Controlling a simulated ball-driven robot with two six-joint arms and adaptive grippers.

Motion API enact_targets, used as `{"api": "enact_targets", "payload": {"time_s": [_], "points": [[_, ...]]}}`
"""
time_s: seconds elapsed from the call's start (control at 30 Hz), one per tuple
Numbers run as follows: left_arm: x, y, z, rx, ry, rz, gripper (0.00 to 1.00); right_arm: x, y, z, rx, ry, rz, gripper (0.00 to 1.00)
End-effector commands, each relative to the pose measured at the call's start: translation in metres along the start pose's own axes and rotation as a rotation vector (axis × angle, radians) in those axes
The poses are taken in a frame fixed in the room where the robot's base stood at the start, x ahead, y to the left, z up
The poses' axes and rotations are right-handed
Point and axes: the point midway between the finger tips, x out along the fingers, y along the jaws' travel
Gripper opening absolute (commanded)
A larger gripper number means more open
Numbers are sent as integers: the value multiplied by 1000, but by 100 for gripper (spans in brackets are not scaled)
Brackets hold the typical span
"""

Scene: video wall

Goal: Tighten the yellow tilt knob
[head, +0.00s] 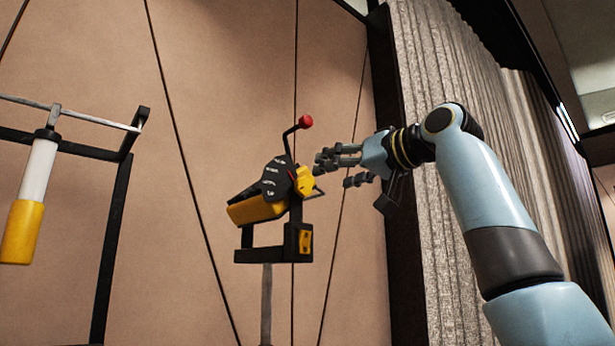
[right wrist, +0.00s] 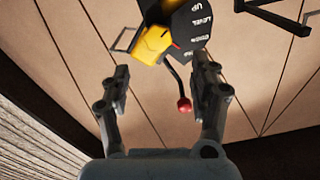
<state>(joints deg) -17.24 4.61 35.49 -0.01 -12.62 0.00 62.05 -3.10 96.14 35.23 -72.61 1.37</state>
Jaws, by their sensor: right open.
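The yellow tilt knob (head: 305,181) sits on the right side of a black labelled dial plate (head: 275,180), with a red mark beside it. In the right wrist view the yellow knob (right wrist: 154,43) is at the top, beyond the fingertips. The words UP and LEVEL show on the plate (right wrist: 188,25). My right gripper (head: 336,170) is open and empty, just right of the knob, its fingers pointing at it with a small gap. In its wrist view the two fingers (right wrist: 163,75) stand wide apart. My left gripper is not in view.
A bent black lever with a red ball (head: 305,121) rises above the plate; in the wrist view the ball (right wrist: 184,104) shows between the fingers. A yellow block (head: 256,209) and black frame (head: 298,243) sit on a post. A white-and-yellow cylinder (head: 30,200) hangs left.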

Motion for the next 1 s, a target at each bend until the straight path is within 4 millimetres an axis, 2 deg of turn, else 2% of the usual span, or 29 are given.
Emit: {"api": "enact_targets", "payload": {"time_s": [0.2,0.43,0.6,0.87,1.0], "points": [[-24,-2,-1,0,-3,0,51,45,-2,-2,5,-5,-1,62],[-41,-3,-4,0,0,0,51,82,0,-2,2,-2,2,62],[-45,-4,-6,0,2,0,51,93,1,0,1,-2,3,62],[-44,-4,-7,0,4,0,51,94,1,2,1,-1,3,62],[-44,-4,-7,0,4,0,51,94,1,2,1,-1,3,44]]}}
